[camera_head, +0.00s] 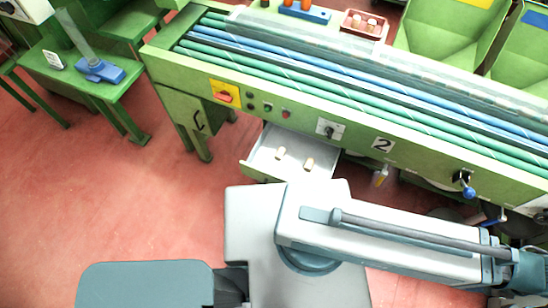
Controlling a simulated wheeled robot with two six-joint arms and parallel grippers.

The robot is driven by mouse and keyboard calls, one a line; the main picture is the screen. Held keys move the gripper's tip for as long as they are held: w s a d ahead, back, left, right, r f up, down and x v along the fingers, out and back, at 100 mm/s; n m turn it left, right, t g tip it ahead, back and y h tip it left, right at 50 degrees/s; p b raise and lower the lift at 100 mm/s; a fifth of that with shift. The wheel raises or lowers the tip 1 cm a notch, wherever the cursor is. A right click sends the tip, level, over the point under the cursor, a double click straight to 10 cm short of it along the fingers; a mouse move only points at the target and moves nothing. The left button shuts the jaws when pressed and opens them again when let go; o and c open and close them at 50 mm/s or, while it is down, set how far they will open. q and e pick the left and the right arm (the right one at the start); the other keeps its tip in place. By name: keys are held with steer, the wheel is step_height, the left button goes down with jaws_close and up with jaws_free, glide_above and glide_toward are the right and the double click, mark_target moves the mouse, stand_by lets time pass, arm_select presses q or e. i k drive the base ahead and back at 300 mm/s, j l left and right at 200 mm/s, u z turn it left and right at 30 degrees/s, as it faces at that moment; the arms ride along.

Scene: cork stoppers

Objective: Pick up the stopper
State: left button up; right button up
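Two small tan cork stoppers lie apart in a pale open drawer (262,161) under the green machine: one stopper (281,153) on the left and one stopper (309,164) on the right. Several small tan pieces that look like stoppers (371,25) sit in a reddish tray (347,27) on the far side of the machine. An arm of mine reaches right across the lower part of the view, in front of the drawer. Neither gripper shows in the view.
The green machine (355,138) has blue and green rollers, a red switch (225,97) and a blue-knobbed handle (468,190). A green bench (75,65) with a blue device (99,71) stands at the left. The red floor (110,200) is clear at left.

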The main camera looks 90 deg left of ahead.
mark_target(280, 152)
steer(key=i+l+u, duration=0.15)
steer(key=u, duration=0.3)
steer(key=i+l+u, duration=0.15)
steer(key=u, duration=0.3)
steer(key=i+l+u, duration=0.1)
steer(key=l+u, duration=0.15)
steer(key=u, duration=0.25)
steer(key=l+u, duration=0.25)
steer(key=u, duration=0.2)
steer(key=l+u, duration=1)
steer(key=i+l, duration=0.05)
